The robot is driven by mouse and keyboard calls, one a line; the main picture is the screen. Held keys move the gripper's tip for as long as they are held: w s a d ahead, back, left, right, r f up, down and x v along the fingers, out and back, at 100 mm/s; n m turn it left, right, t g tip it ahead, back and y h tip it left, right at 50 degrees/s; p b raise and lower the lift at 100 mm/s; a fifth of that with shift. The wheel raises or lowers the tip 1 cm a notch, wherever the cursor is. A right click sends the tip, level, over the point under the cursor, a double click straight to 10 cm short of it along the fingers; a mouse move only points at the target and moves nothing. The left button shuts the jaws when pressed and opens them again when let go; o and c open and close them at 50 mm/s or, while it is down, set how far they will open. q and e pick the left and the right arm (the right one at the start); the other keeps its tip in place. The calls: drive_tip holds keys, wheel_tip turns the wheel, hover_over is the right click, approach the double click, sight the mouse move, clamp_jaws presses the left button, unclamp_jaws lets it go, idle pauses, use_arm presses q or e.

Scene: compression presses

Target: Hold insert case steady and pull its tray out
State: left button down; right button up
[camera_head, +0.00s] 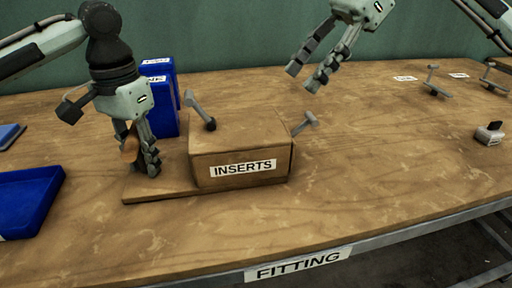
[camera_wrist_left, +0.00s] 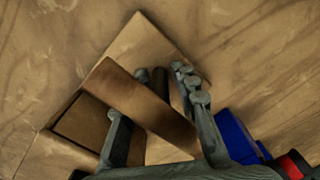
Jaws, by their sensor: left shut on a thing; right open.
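The insert case (camera_head: 241,146) is a brown wooden box labelled INSERTS, with a flat base plate (camera_head: 170,187) reaching out to its left. A grey T-shaped handle (camera_head: 305,123) sticks out at its right end; the tray itself is hidden inside. My left gripper (camera_head: 146,164) points down over the left part of the plate and is shut on a brown wooden grip (camera_head: 129,148). In the left wrist view, a wooden bar (camera_wrist_left: 140,100) crosses between its fingers (camera_wrist_left: 155,110). My right gripper (camera_head: 317,78) is open and empty, above and behind the case's right end.
Another grey T-handle (camera_head: 200,108) shows at the case's upper left. Blue bins (camera_head: 162,105) stand behind the left gripper, and a blue tray (camera_head: 30,200) lies at the left. Small metal parts (camera_head: 490,133) sit at the right.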

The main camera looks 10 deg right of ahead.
sight(312, 115)
drive_tip(key=d+r+m+h, duration=0.1)
drive_tip(key=d+r+h, duration=0.15)
drive_tip(key=d, duration=0.35)
drive_tip(key=shift+t+h, duration=0.3)
drive_tip(key=shift+h, duration=0.05)
drive_tip(key=x, duration=1.2)
drive_tip(key=shift+w+d+f, duration=0.1)
drive_tip(key=shift+d+f, duration=0.05)
drive_tip(key=shift+f, duration=0.2)
clamp_jaws()
